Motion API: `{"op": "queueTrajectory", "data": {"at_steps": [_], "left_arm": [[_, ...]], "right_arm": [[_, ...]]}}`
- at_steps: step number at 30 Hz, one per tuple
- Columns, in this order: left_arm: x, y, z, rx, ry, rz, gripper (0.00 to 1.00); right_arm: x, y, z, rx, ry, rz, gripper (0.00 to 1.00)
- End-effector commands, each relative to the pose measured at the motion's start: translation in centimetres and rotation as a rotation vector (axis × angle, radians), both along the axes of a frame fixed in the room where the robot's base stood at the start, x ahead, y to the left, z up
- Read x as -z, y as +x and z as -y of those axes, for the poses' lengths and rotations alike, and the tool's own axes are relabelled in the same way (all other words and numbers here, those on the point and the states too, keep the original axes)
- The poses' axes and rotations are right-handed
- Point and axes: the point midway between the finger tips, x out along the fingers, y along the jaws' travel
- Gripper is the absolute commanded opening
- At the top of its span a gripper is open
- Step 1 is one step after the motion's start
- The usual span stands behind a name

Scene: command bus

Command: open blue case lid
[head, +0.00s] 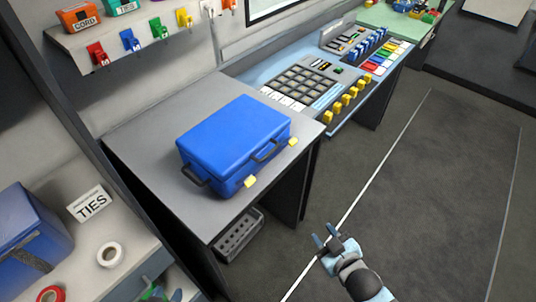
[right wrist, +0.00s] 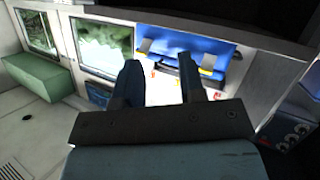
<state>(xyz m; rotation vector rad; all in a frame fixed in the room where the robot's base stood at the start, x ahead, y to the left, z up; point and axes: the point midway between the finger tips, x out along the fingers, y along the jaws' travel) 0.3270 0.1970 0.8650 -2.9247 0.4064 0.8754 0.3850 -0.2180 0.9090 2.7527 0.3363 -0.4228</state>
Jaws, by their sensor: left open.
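The blue case (head: 235,135) sits on the grey counter with its lid down. A black handle (head: 267,152) is on its front between two yellow latches (head: 250,182) (head: 292,141). Another dark handle is at its left end. In the right wrist view the blue case (right wrist: 190,44) shows beyond the fingers, with its handle and latches. My right gripper (head: 323,237) is open and empty, apart from the case, over the floor to its lower right. Its parted fingers (right wrist: 163,75) also show in the wrist view.
The grey counter (head: 150,125) is bare around the case. A control panel (head: 300,80) with yellow levers adjoins it on the right. A basket (head: 240,237) is below. Right floor is clear.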

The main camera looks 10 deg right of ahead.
Motion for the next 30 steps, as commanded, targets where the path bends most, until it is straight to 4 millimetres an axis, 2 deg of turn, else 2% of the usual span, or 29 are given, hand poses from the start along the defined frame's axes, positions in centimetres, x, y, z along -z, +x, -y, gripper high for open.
{"op": "queueTrajectory", "data": {"at_steps": [1,3,6,9,12,16,23,30], "left_arm": [[2.1,0.0,0.0,0.000,-0.001,-0.002,0.43],[3.6,-0.1,0.1,0.001,-0.002,-0.007,0.43],[5.4,-0.1,0.3,0.003,-0.006,-0.010,0.43],[6.7,0.0,0.5,0.005,-0.010,-0.010,0.43],[7.5,0.0,0.6,0.006,-0.013,-0.009,0.43],[7.7,0.1,0.6,0.006,-0.014,-0.006,0.43],[7.1,0.2,0.6,0.006,-0.012,-0.003,0.43],[6.7,0.1,0.4,0.009,-0.003,-0.002,0.43]], "right_arm": [[-0.3,2.6,0.7,-0.030,-0.100,0.135,0.37],[-2.2,5.4,1.0,-0.091,-0.257,0.323,0.37],[-4.6,8.3,0.7,-0.194,-0.484,0.563,0.37],[-6.1,10.2,-0.1,-0.304,-0.686,0.743,0.37],[-6.7,11.2,-0.8,-0.401,-0.841,0.858,0.37],[-6.9,12.0,-1.2,-0.475,-0.956,0.926,0.37],[-7.6,13.4,-2.5,-0.494,-0.986,0.943,0.37],[-8.5,17.3,-5.5,-0.493,-0.982,0.942,0.37]]}}
